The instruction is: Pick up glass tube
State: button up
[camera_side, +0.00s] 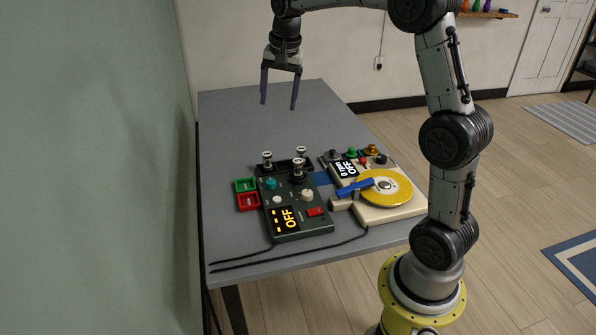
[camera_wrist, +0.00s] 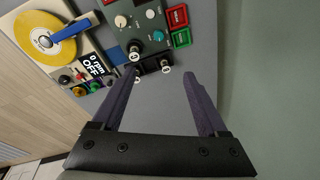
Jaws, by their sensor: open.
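Three small upright pieces with black lower parts and shiny, clear-looking tops look like glass tubes. Two, a left one (camera_side: 267,158) and a right one (camera_side: 301,152), stand at the ends of a black holder (camera_side: 284,167). The third (camera_side: 298,168) stands on the dark green box (camera_side: 299,229). I cannot tell which one the task means. My gripper (camera_side: 279,105) is open and empty, pointing down, well above the table and behind the holder. In the wrist view, the holder (camera_wrist: 152,66) shows near and between the fingertips; the left finger partly hides one tube.
The green box has knobs and an OFF display. Left of it are a green tray (camera_side: 246,179) and a red tray (camera_side: 248,209). At right is a cream machine (camera_side: 376,216) with a yellow disc (camera_side: 397,194) and blue bar. The grey table's (camera_side: 265,125) far part is clear.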

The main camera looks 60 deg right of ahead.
jog(key=m+g, duration=0.2)
send_over(298, 161)
jog(key=w+a, duration=0.2)
notch_tip(298, 161, down, 10)
jog(key=shift+y, duration=0.4)
jog(key=f, duration=0.3)
jog(key=s+d+f, duration=0.1)
jog(key=f, duration=0.3)
jog(key=d+f, duration=0.1)
jog(key=f, duration=0.2)
jog(key=shift+s+f, duration=0.15)
jog(key=shift+s, duration=0.2)
jog(key=shift+s+f, duration=0.1)
jog(key=shift+f, duration=2.95)
grip_shut()
